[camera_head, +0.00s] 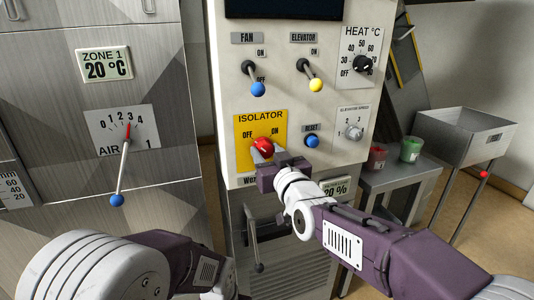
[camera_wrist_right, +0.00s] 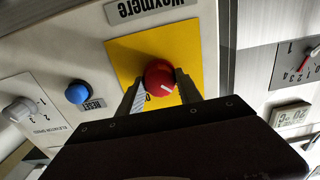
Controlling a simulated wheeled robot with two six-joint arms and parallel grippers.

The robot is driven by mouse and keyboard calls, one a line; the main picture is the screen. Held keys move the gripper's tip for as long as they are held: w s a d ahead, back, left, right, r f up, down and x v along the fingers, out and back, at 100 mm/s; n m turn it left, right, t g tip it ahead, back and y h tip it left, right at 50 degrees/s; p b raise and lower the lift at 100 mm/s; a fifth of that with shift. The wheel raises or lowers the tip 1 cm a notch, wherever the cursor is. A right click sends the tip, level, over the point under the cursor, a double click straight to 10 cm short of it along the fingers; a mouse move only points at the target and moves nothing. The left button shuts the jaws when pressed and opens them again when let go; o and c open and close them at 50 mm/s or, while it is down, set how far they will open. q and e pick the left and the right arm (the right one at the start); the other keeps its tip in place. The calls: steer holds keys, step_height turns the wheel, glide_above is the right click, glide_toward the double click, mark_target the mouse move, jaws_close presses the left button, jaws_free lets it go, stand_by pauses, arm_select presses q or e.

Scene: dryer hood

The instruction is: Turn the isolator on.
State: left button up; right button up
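The isolator is a round red knob (camera_head: 262,147) on a yellow plate (camera_head: 275,124) marked OFF at left and ON at right. The right wrist view shows the red knob (camera_wrist_right: 160,80) with a white mark on its face. My right gripper (camera_head: 267,163) is at the knob from below, in front of the panel. Its two fingers (camera_wrist_right: 159,88) stand on either side of the knob, very close to it. I cannot tell whether they press on it. My left arm shows at the lower left; its gripper is outside the view.
A blue reset button (camera_head: 311,141) and the elevator speed dial (camera_head: 353,131) sit right of the isolator. Fan lever (camera_head: 256,83) and elevator lever (camera_head: 314,78) are above. A side table (camera_head: 395,177) with red and green containers stands at right.

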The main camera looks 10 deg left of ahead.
steer(key=c, duration=0.4)
steer(key=m+b, duration=0.1)
steer(key=m, duration=0.1)
steer(key=m+b, duration=0.2)
steer(key=shift+f+m, duration=0.2)
steer(key=shift+m, duration=0.1)
steer(key=m+b, duration=0.3)
steer(key=m, duration=0.2)
steer(key=m+b, duration=0.2)
steer(key=m, duration=0.2)
steer(key=shift+r, duration=0.1)
steer(key=m+b, duration=0.1)
steer(key=m, duration=0.3)
steer(key=shift+m, duration=0.3)
